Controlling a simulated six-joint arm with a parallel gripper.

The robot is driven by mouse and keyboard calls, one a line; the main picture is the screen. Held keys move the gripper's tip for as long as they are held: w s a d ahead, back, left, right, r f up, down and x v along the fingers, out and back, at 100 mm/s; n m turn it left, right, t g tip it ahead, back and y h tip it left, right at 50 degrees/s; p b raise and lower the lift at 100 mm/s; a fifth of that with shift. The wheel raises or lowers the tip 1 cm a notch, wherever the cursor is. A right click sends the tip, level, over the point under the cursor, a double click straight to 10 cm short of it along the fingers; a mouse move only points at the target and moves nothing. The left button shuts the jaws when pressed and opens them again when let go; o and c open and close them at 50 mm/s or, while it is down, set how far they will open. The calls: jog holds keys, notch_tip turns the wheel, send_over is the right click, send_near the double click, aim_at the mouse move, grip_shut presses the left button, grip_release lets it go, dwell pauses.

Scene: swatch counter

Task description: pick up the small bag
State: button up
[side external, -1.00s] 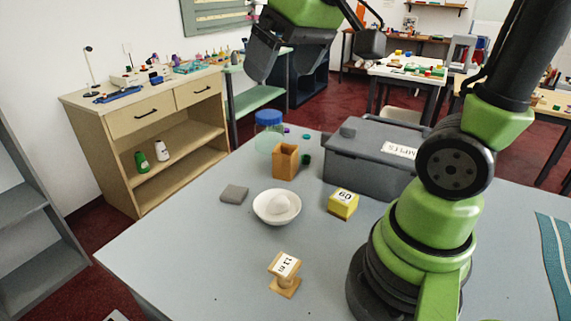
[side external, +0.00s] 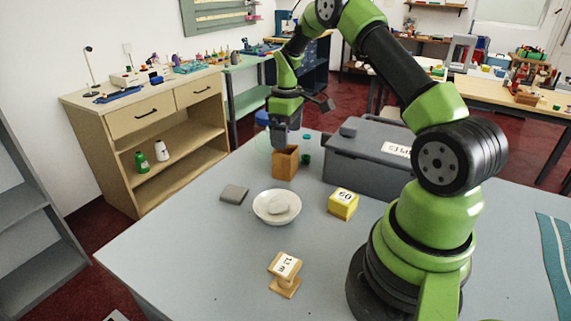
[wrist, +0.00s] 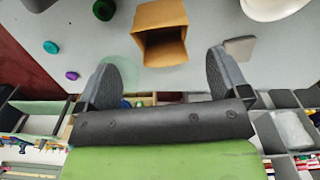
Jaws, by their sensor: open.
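The small bag (side external: 285,164) looks like an orange-brown, open-topped paper bag standing upright on the grey table. In the wrist view the bag (wrist: 160,30) is ahead of the fingers, near the middle of the gap, with its dark opening facing me. My gripper (side external: 288,143) points down just above the bag in the side view, with its fingers spread and nothing between them. Its two fingers also show in the wrist view (wrist: 162,62), to the left and right of the bag. I cannot tell exactly how high the fingertips are above the bag's rim.
A grey lidded box (side external: 365,160) stands to the right. A blue-lidded jar (side external: 262,118) is partly hidden behind my gripper. Small green pieces (side external: 306,159) lie beside the bag.

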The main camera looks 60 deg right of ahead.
aim_at(285, 156)
notch_tip(285, 156, down, 7)
jog(key=shift+w+a, duration=0.1)
dwell(0.3)
jog(key=shift+c, duration=0.2)
jog(key=c, duration=0.9)
